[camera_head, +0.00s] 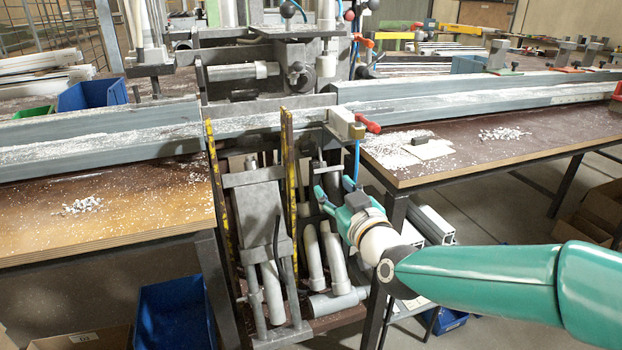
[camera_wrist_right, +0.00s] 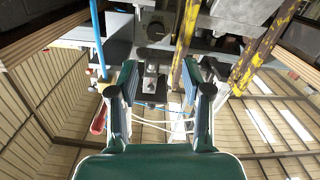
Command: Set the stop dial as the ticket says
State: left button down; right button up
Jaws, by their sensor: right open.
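My right gripper (camera_head: 335,190) is open below the clamp fence at the bench gap, left of the right table's leg. In the right wrist view, its two fingers (camera_wrist_right: 158,82) stand apart, with a small dark bracket with bolts (camera_wrist_right: 150,72) showing beyond and between them. A round dark knob (camera_wrist_right: 155,30) on a grey block shows above the fingers in that view; I cannot tell whether it is the stop dial. A white sheet (camera_head: 434,150) lies on the right table with a dark block (camera_head: 422,140) at its edge; no writing is readable. My left gripper is out of view.
Yellow-edged uprights (camera_head: 289,165) and grey cylinders (camera_head: 333,260) crowd the space beside my gripper. A red-handled clamp (camera_head: 368,123) and a blue hose (camera_head: 356,160) are just above it. Long grey profiles (camera_head: 470,98) span both tables. A blue bin (camera_head: 175,312) stands lower left.

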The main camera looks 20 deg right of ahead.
send_near(309, 150)
jog(key=w, duration=0.9)
jog(key=shift+w+a+f+b, duration=0.1)
jog(key=shift+w+a+b, duration=0.2)
jog(key=shift+a, duration=0.05)
jog(key=shift+c, duration=0.2)
jog(key=c, duration=0.8)
